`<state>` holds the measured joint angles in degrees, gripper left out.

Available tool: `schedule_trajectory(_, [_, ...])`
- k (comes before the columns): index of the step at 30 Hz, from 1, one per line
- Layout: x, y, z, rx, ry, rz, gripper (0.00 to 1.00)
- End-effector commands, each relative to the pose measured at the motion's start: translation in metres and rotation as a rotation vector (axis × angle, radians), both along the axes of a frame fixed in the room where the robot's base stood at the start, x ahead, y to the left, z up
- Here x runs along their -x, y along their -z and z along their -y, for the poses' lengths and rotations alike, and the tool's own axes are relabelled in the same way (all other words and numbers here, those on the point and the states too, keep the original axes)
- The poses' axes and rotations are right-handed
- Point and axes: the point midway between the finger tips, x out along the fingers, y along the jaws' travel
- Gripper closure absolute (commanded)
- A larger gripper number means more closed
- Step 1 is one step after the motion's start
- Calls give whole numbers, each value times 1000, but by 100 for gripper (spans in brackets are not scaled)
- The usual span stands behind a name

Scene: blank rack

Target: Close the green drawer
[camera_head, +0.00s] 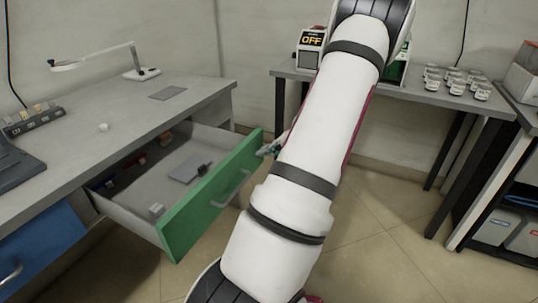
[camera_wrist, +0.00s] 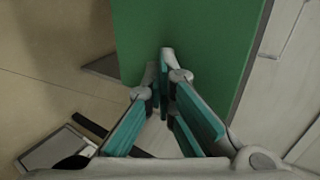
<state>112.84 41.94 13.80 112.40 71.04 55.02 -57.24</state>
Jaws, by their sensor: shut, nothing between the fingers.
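The green drawer (camera_head: 212,198) stands pulled out of the grey desk on the left in the head view, with small items inside. Its front has a pale bar handle (camera_head: 231,188). My gripper (camera_head: 266,150) is by the far right end of the drawer front, partly hidden behind my arm. In the wrist view the green front (camera_wrist: 190,40) fills the upper middle, and my gripper (camera_wrist: 166,62) has its teal-padded fingers together at the tips, empty, in front of it. I cannot tell whether the tips touch the drawer.
The grey desk (camera_head: 120,110) carries a lamp (camera_head: 140,72) and a small white object (camera_head: 103,127). A blue drawer (camera_head: 42,248) sits at lower left. A back table (camera_head: 420,95) holds several white pieces. A shelf (camera_head: 500,215) stands at right. Floor is clear between.

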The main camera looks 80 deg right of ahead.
Motion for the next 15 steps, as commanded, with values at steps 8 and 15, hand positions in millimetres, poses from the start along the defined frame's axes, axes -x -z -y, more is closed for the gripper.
schedule_trajectory(8, [-62, 4, 13, 3, -10, 1, 100])
schedule_trajectory(15, [-128, 4, 28, 3, -10, 0, 100])
